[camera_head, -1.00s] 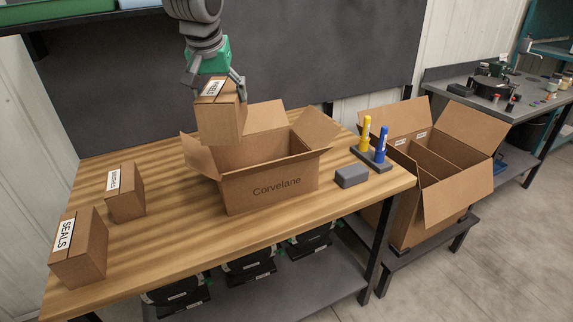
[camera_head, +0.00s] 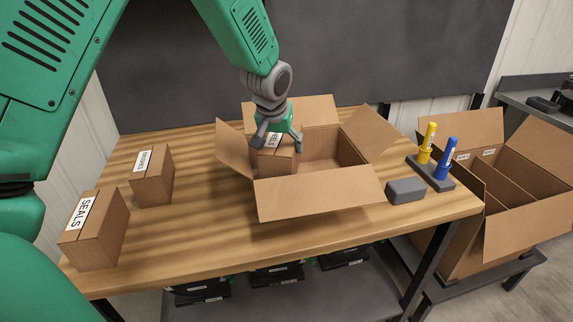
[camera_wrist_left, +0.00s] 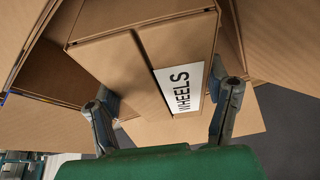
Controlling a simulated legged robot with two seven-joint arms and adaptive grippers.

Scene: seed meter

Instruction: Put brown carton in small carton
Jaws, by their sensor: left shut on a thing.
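The brown carton (camera_head: 277,160) with a white WHEELS label is held in my left gripper (camera_head: 277,143). It is upright, inside the left part of the open small carton (camera_head: 320,190) on the table. Its lower part is hidden behind the small carton's front flap, so I cannot tell if it touches the bottom. In the left wrist view the carton (camera_wrist_left: 125,72) fills the space between the two fingers of the left gripper (camera_wrist_left: 165,92), which are shut on its sides. The small carton's flaps are spread outward. My right gripper is not in view.
A SEALS carton (camera_head: 95,230) and another labelled carton (camera_head: 152,177) stand at the table's left. A grey block (camera_head: 406,190) and a holder with yellow (camera_head: 427,142) and blue (camera_head: 446,158) markers are at the right. A larger open carton (camera_head: 530,215) stands beyond the table.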

